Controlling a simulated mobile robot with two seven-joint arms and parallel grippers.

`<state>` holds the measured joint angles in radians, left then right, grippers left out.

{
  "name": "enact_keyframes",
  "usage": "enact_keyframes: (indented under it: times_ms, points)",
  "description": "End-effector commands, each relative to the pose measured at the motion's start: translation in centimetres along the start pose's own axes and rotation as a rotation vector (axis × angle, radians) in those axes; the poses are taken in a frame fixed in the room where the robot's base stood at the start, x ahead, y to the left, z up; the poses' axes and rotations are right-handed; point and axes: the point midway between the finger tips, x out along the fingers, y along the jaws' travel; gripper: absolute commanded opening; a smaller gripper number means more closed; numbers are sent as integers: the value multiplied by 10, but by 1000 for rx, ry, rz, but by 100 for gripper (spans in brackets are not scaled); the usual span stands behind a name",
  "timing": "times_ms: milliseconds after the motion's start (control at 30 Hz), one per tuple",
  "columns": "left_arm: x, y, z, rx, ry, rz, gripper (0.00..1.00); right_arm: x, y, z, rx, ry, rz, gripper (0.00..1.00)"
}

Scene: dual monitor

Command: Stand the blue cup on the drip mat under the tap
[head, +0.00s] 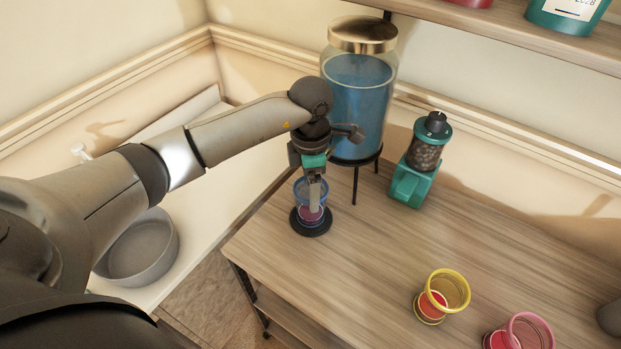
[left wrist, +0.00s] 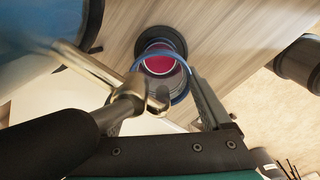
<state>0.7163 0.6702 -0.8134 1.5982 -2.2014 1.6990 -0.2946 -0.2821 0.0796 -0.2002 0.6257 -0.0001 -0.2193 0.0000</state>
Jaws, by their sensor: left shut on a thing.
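My left gripper (head: 313,180) comes down from above, shut on the wall of the blue cup (head: 299,190). The cup is see-through with a blue rim and a reddish bottom, and looks upright. It is over the round black drip mat (head: 312,232); I cannot tell whether its base touches the mat. The left wrist view looks down on the cup's blue rim (left wrist: 183,67), with the dark mat (left wrist: 182,42) around its base. The brass tap (left wrist: 122,92) crosses that view close to the rim. In the head view my wrist partly hides the tap. My right gripper is not in view.
A glass jar of blue liquid (head: 359,90) stands on a black stand behind my gripper. A teal grinder (head: 414,165) is to its right. A yellow cup (head: 450,288) and a pink cup (head: 530,330) are at front right. The table's middle is clear.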

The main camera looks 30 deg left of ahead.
Motion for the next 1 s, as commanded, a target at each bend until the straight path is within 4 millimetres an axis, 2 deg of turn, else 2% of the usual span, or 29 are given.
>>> enact_keyframes:
  times_ms: [100,267,300,433,767,867,1000]
  points:
    - [-1,1,0,-1,-1,2,0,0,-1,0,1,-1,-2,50]
    - [3,1,0,-1,0,3,0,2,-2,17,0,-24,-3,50]
    - [2,1,-1,-1,0,2,85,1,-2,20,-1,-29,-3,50]
    - [2,1,-1,-2,1,2,100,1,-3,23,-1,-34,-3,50]
    - [-2,1,-1,-2,1,1,100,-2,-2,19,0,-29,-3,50]
    - [-14,2,0,-2,-1,5,100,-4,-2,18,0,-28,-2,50]
    - [-44,3,0,-1,-2,7,100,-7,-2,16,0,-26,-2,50]
